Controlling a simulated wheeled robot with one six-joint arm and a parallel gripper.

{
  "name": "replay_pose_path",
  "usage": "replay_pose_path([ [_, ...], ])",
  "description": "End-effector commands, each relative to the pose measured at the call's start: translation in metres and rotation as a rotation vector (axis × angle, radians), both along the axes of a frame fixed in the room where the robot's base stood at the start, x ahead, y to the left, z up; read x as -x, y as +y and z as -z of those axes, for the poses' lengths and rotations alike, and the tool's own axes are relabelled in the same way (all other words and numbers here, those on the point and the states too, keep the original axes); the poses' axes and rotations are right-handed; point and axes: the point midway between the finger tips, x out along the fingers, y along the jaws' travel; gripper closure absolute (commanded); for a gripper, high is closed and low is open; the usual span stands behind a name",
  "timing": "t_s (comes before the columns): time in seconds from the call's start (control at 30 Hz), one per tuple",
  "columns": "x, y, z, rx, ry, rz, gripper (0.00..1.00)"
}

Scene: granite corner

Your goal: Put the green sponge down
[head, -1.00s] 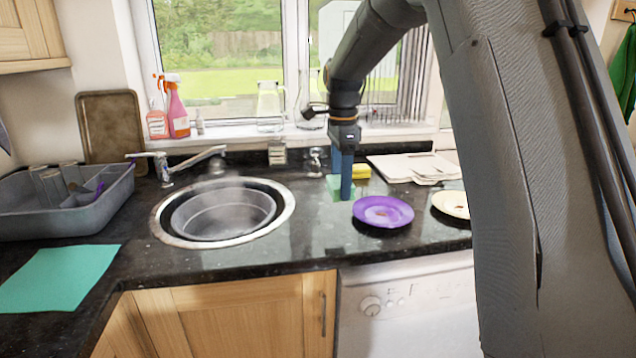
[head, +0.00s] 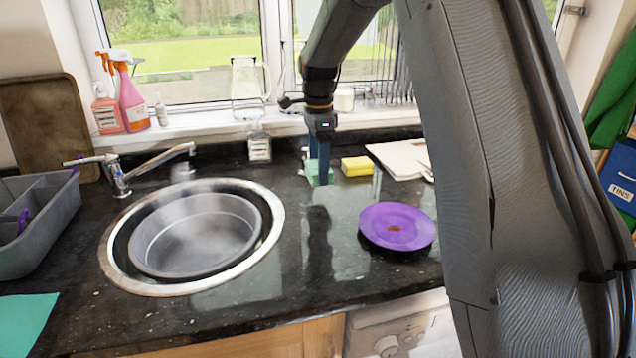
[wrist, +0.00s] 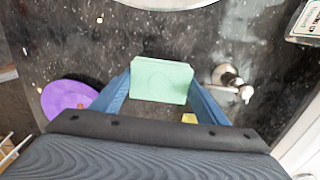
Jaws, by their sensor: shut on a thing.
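The green sponge (wrist: 161,80) is a pale green block between the two blue fingers of my gripper (wrist: 160,92) in the wrist view. My gripper is shut on it. In the head view, my gripper (head: 319,172) points down at the back of the dark counter, and the green sponge (head: 312,176) shows partly behind the fingers. It is low over the counter; I cannot tell whether it touches the surface.
A yellow sponge (head: 356,166) lies just right of my gripper. A purple plate (head: 397,227) with a brown stain is at the front right. The round sink (head: 277,225) is to the left. A dark speckled counter (head: 325,270) has bare room in front.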

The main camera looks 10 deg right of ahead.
Motion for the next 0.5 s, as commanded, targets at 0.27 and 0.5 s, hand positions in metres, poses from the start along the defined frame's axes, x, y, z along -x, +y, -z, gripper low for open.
replay_pose_path([
  [0.27, 0.000, 0.000, 0.024, 0.000, 0.001, 0.001, 0.53],
  [0.5, 0.000, -0.001, 0.054, 0.000, 0.001, 0.002, 0.53],
])
